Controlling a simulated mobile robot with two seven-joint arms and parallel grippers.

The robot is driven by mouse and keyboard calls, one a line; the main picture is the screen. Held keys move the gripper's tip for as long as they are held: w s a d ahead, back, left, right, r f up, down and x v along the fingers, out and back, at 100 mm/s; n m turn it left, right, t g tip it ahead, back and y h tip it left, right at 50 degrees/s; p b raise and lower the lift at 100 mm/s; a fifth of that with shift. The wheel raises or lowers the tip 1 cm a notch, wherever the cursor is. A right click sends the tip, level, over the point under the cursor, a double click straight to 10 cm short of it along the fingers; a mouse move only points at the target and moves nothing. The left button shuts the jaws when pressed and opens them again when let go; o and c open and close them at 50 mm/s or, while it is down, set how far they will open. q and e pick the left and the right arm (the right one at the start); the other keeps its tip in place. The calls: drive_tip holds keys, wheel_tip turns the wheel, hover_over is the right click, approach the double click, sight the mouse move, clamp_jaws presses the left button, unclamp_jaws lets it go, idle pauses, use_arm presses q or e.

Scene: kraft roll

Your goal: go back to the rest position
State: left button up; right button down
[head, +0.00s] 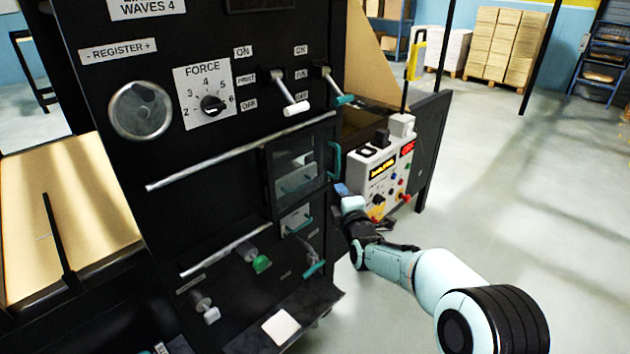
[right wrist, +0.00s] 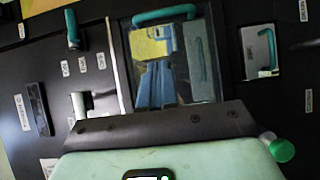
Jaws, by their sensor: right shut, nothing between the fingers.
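My right gripper (head: 342,190) is shut and empty. It hovers by the right edge of the black machine (head: 215,165), near a small windowed door (head: 298,168) with a teal handle (head: 336,160). My right arm reaches in from the lower right. In the right wrist view the gripper's pale body fills the bottom, its fingertips cannot be made out, and the glass window (right wrist: 170,75) with a teal handle (right wrist: 165,15) lies beyond it. I cannot tell whether the gripper touches the machine. My left gripper is not in view.
A control box (head: 378,178) with coloured buttons stands just behind my right gripper. Levers (head: 290,107), a green knob (head: 261,264) and long rails (head: 240,150) stick out of the machine front. Open floor (head: 510,190) lies to the right, with stacked cartons (head: 505,42) far back.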

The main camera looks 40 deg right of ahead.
drive_tip(key=shift+a, duration=0.1)
drive_tip(key=a+f+m+g+y+p, duration=0.1)
drive_tip(key=a+f+m+g+y, duration=0.15)
drive_tip(key=a+f, duration=0.75)
drive_tip(key=a+f+m+g+y+p, duration=0.2)
drive_tip(key=a+f+g+y, duration=0.15)
drive_tip(key=f, duration=1.25)
drive_tip(key=s+a+f+m+g+y+p, duration=0.1)
drive_tip(key=s+a+f+m+g+y, duration=0.1)
drive_tip(key=s+a+f, duration=0.4)
drive_tip(key=s+a+f+m+g+y, duration=0.1)
drive_tip(key=s+a+f+m, duration=0.2)
drive_tip(key=f, duration=0.4)
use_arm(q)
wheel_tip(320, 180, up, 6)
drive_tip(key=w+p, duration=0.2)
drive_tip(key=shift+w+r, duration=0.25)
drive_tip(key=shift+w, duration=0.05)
use_arm(e)
drive_tip(key=s+a+f+m+g+y, duration=0.2)
drive_tip(key=s+a+f+m+g, duration=0.1)
drive_tip(key=s+a, duration=0.5)
drive_tip(key=s+a+f+m+g+y, duration=0.2)
drive_tip(key=s+a+f+m+g, duration=0.1)
drive_tip(key=s+a, duration=0.6)
drive_tip(key=s+f+g, duration=0.1)
drive_tip(key=s, duration=0.3)
drive_tip(key=shift+s, duration=0.2)
drive_tip(key=shift+a, duration=0.1)
